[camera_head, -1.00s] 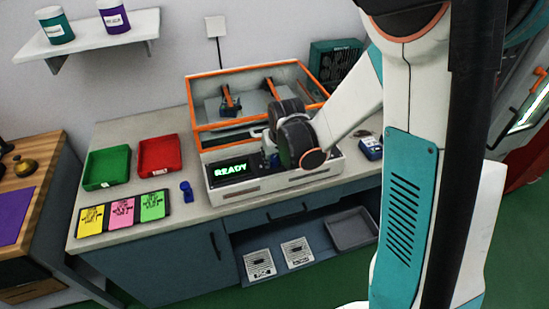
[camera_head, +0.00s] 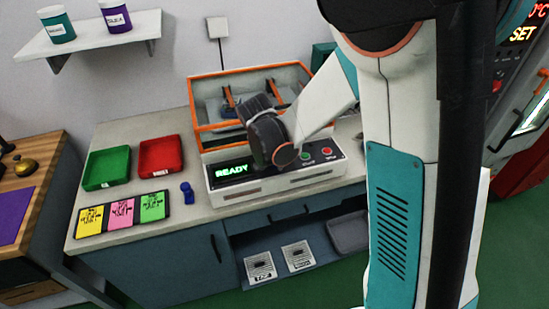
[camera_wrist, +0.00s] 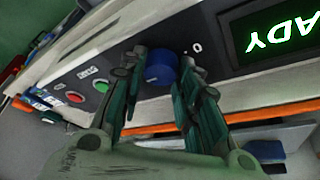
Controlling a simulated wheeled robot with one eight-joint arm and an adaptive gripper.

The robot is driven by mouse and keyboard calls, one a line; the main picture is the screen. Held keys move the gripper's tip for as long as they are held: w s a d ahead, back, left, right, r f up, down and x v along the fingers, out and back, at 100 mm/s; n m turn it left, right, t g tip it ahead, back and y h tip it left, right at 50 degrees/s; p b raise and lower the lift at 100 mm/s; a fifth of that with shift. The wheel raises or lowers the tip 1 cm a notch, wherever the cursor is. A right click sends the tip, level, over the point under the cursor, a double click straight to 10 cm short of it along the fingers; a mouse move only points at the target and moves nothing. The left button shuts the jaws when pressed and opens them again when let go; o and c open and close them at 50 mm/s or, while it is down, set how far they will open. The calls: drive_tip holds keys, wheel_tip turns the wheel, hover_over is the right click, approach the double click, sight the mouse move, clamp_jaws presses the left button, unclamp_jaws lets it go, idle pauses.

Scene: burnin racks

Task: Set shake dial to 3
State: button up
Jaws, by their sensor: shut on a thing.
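The shake dial (camera_wrist: 161,68) is a blue knob on the machine's dark front panel, seen in the wrist view. My gripper (camera_wrist: 163,62) is shut on it, with a dark green finger on each side. A small 0 mark (camera_wrist: 197,48) shows on the panel beside the dial. The fingers hide much of the dial's surroundings, and I cannot read its setting. In the head view my wrist covers the dial. The machine (camera_head: 236,187) has a display (camera_head: 231,171) reading READY in green.
Right of my wrist are a green button (camera_head: 306,157) and a red button (camera_head: 327,153). An orange-edged clear enclosure (camera_head: 215,125) rises behind the panel. Green (camera_head: 107,168) and red (camera_head: 160,156) trays and a small blue object (camera_head: 187,193) lie on the counter left.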

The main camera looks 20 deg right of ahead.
drive_tip(key=shift+m, duration=0.3)
drive_tip(key=o, duration=1)
drive_tip(key=shift+o, duration=0.2)
drive_tip(key=shift+r, duration=0.1)
drive_tip(key=v, duration=1.2)
drive_tip(key=shift+w, duration=0.1)
